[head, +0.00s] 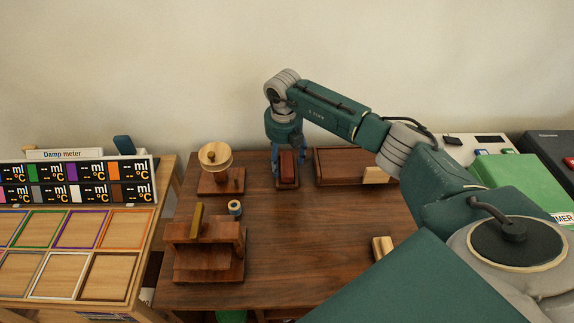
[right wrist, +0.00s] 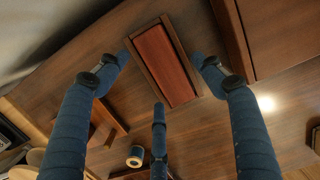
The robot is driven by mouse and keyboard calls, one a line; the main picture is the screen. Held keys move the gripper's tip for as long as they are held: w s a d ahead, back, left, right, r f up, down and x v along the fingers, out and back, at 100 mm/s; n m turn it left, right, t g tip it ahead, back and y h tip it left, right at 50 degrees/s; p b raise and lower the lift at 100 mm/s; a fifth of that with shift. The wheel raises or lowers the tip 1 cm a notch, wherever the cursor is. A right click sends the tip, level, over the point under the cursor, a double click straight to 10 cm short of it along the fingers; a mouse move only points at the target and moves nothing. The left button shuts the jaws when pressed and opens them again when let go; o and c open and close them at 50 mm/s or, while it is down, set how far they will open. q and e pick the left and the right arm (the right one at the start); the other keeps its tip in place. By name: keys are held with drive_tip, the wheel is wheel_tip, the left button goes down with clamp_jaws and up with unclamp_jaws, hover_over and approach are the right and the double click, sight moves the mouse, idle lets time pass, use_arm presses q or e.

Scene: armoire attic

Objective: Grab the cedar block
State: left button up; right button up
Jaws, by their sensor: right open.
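The cedar block, a reddish-brown oblong piece (head: 289,164), lies in a small dark wooden holder (head: 288,185) near the back of the dark wooden table. It also shows in the right wrist view (right wrist: 165,66), framed by the holder's rim. My right gripper (head: 286,150) is at the block, pointing down. In the right wrist view, its blue fingers (right wrist: 162,78) are spread, two flanking the holder and one at its near end. No finger is closed on the block. The gripper partly hides the block in the head view. My left gripper is in neither view.
A wooden stand with a pale round top (head: 215,155) is left of the holder. A shallow wooden tray (head: 340,165) lies close on its right. A stepped wooden rack (head: 208,262) and a small spool (head: 235,208) stand nearer. The table's middle is clear.

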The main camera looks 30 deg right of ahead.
drive_tip(key=shift+w+d+f, duration=0.1)
drive_tip(key=shift+f, duration=0.55)
drive_tip(key=c, duration=1.3)
drive_tip(key=shift+r, duration=0.1)
